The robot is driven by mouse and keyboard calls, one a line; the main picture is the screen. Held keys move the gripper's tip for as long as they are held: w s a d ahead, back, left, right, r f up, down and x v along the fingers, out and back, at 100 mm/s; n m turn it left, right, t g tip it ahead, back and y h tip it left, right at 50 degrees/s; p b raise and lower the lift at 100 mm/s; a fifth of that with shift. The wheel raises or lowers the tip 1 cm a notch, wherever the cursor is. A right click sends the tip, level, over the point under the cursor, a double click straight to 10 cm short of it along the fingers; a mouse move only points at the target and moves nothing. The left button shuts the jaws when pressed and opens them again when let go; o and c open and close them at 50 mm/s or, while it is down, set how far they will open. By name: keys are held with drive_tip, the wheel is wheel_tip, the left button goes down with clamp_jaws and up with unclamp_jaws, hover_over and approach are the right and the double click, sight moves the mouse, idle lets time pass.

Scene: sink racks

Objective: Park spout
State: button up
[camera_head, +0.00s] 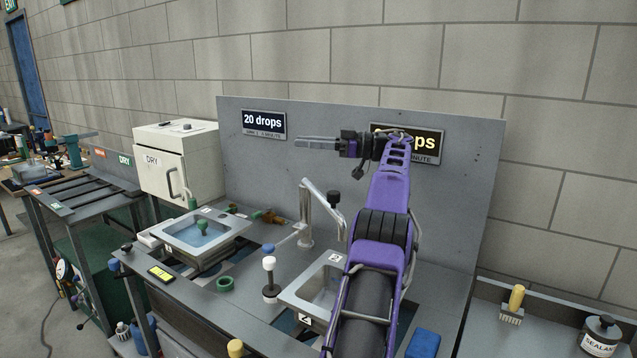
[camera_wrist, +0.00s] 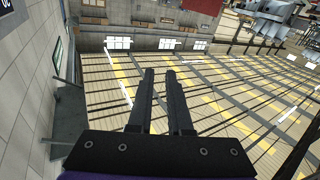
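The spout (camera_head: 322,203) is a bent metal tube on an upright post (camera_head: 305,222) in the middle of the bench. It slopes down to the right from the post's top, its lower end near the left edge of the basin marked 2 (camera_head: 311,291). In the wrist view my gripper (camera_wrist: 161,72) shows two dark fingers with a narrow empty gap. My arm hides part of basin 2.
A second basin (camera_head: 236,222) with a green-knobbed item stands to the left. A white-capped post (camera_head: 268,275) and a blue-knobbed lever (camera_head: 268,248) stand before the spout. The white DRY cabinet (camera_head: 155,178) is farther left. The grey back panel (camera_head: 255,170) is close behind my gripper.

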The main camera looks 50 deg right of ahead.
drive_tip(key=w+d+r+m+t+h, duration=0.1)
drive_tip(key=w+r+h, duration=0.1)
drive_tip(key=w, duration=0.1)
drive_tip(key=w+d+r+m+t+h, duration=0.1)
drive_tip(key=w+r+t+h, duration=0.1)
drive_tip(key=w+r+h, duration=0.1)
drive_tip(key=w+d+r+m+t+h+b, duration=0.1)
drive_tip(key=w+r+h, duration=0.1)
drive_tip(key=w, duration=0.3)
drive_tip(key=shift+w+d+r+t+h, duration=0.2)
drive_tip(key=shift+d+r+t+h, duration=0.1)
drive_tip(key=shift+t, duration=0.1)
clamp_jaws()
drive_tip(key=w+d+r+m+g+h+b, duration=0.2)
drive_tip(key=w+d+r+m+h, duration=0.25)
drive_tip(key=m+h, duration=0.6)
drive_tip(key=s+a+f+m+g+b, duration=0.2)
drive_tip(key=s+a+f+m+g, duration=0.1)
drive_tip(key=s+a+f+g, duration=0.6)
drive_tip(key=s+a+f+m+g+b, duration=0.1)
drive_tip(key=s+a+f+m+g, duration=0.1)
drive_tip(key=s+a+f+g, duration=0.7)
drive_tip(key=s+d+f+g+b, duration=0.1)
drive_tip(key=s+d+f+b, duration=0.2)
drive_tip(key=d+f, duration=0.2)
drive_tip(key=shift+d+g+y, duration=0.3)
drive_tip(key=shift+d+y, duration=0.05)
drive_tip(key=shift+d, duration=0.65)
